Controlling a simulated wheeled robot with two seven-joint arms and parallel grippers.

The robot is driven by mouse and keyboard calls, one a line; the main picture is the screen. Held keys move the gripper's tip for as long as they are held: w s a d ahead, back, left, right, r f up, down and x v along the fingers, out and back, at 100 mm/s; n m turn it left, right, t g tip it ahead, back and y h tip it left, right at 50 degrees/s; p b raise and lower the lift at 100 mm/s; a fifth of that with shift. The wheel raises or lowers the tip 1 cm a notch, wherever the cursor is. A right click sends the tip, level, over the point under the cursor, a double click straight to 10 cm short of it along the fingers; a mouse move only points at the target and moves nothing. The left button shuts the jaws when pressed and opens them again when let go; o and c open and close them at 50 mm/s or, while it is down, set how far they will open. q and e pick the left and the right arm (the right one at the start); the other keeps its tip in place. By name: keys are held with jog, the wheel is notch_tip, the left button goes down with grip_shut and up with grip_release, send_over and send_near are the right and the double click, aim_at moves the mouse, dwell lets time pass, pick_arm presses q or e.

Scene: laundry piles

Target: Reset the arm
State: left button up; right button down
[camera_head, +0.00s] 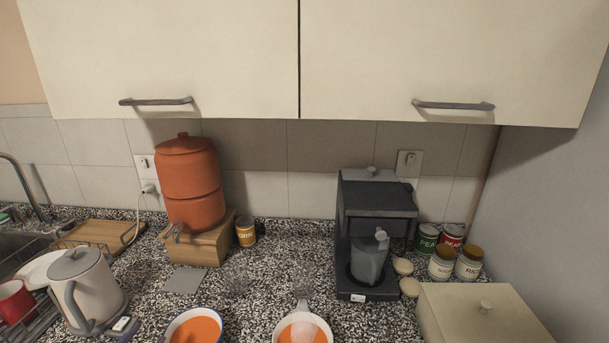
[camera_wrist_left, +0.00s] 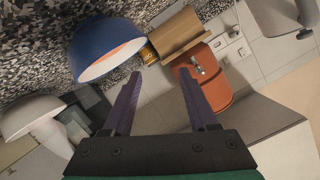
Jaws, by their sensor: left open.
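My left gripper (camera_wrist_left: 160,75) shows in the left wrist view with its two purple fingers spread apart and nothing between them. In the head view only small purple bits show at the bottom edge, near a blue-rimmed bowl (camera_head: 195,329) that is orange inside. The wrist view shows this bowl (camera_wrist_left: 103,50) close beyond the fingertips, to the upper left, apart from them as far as I can tell. My right gripper is not in view.
A kettle (camera_head: 85,289), terracotta dispenser (camera_head: 190,180), pale bowl (camera_head: 303,330), black coffee machine (camera_head: 375,212), several cans (camera_head: 469,262) and a beige box (camera_head: 480,318) stand on the speckled counter (camera_head: 275,262). Closed cupboards (camera_head: 200,50) hang above. The counter's middle is fairly clear.

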pick_arm(q)
jog(key=s+d+f+n+g, duration=0.4)
jog(key=s+d+f+g, duration=0.65)
jog(key=s+f, duration=0.2)
jog(key=s+f+g+b, duration=0.2)
jog(key=s+f, duration=0.1)
jog(key=f, duration=2.1)
jog(key=s+a+f, duration=0.2)
jog(key=s+f, duration=0.5)
jog(key=s, duration=0.1)
jog(key=s+a+f+g+b, duration=0.1)
jog(key=s+f, duration=0.6)
jog(key=s, duration=0.1)
jog(key=shift+s+a+f+m, duration=0.2)
jog(key=shift+a+f+m, duration=0.1)
jog(key=shift+a+f, duration=0.1)
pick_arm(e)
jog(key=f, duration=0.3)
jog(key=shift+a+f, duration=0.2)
